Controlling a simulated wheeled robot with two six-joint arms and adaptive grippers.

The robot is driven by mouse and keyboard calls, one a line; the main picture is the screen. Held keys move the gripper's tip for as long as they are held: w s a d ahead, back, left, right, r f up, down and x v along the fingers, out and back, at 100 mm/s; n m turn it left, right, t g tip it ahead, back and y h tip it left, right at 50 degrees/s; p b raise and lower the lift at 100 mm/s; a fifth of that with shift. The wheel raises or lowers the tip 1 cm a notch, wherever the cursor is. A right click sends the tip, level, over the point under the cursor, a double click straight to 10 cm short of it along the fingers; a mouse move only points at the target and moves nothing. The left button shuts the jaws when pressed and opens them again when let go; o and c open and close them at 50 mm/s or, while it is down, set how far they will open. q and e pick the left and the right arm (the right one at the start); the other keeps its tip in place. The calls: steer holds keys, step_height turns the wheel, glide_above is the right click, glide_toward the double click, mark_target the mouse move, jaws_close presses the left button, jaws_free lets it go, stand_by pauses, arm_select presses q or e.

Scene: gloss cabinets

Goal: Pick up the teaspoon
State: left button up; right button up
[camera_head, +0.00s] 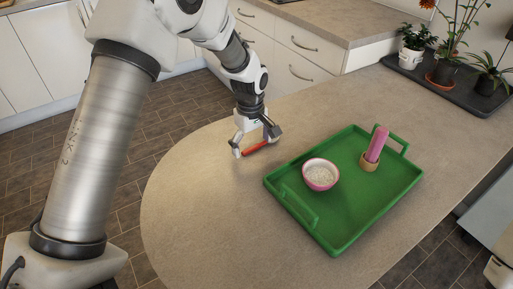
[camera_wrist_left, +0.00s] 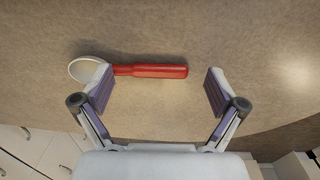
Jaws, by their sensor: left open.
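The teaspoon has a red handle and a pale bowl. In the left wrist view the teaspoon (camera_wrist_left: 150,71) lies on the counter, crosswise just ahead of the fingertips, with its bowl at the left near the left finger. In the head view the teaspoon (camera_head: 256,148) shows as a red strip beneath my left gripper (camera_head: 254,147), which partly hides it. My left gripper, also seen in the left wrist view (camera_wrist_left: 158,90), is open with nothing between its fingers. The right gripper is not in view.
A green tray (camera_head: 340,222) stands to the right on the counter (camera_head: 205,190), holding a bowl (camera_head: 320,175) and a pink item (camera_head: 377,144) in a small tan holder. Potted plants stand on a dark tray (camera_head: 437,86) at the back right. The counter's rounded edge lies left.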

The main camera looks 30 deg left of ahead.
arm_select(q)
steer(key=shift+f, duration=0.25)
steer(key=c, duration=1)
steer(key=shift+r, duration=0.15)
